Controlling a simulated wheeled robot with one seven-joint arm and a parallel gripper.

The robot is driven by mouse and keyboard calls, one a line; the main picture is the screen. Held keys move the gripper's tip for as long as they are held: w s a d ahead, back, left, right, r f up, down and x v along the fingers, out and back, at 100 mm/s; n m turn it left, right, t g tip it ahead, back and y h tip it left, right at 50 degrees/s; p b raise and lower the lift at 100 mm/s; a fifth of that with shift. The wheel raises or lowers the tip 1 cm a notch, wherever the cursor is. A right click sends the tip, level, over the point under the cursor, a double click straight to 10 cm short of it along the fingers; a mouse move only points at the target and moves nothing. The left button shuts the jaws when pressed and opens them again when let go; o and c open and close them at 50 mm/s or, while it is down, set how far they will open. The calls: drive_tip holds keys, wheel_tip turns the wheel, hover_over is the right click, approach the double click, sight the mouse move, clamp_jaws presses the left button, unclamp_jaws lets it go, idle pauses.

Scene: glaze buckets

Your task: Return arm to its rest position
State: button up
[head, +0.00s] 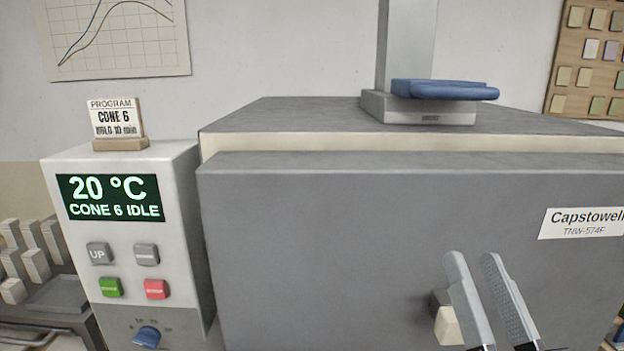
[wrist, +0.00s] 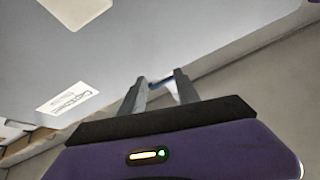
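My gripper (head: 474,258) is in front of the grey kiln's front panel (head: 330,245), at the lower right of the head view. Its two grey fingers point up and stand apart, with nothing held between them. A cream block-like handle (head: 447,325) on a dark mount shows just left of and behind the fingers; whether they touch it I cannot tell. In the wrist view my gripper (wrist: 160,80) also shows its fingers spread, with a small bluish thing seen beyond the gap. The rest of my arm is out of the head view.
A control box (head: 125,240) reading "20 °C CONE 6 IDLE" stands left of the kiln. A sign (head: 117,120) sits on it. Blue gloves or pads (head: 443,90) lie on a grey stand on the kiln top. A tile board (head: 590,60) hangs at right. Pale blocks (head: 35,262) stand at far left.

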drive_tip(key=s+d+f+n+g+h, duration=0.1)
drive_tip(key=s+f+g, duration=0.8)
drive_tip(key=s+f, duration=2)
drive_tip(key=shift+s+d+f+n, duration=0.15)
drive_tip(key=shift+d+f+n, duration=0.15)
drive_tip(key=shift+d+n, duration=0.1)
idle(1.1)
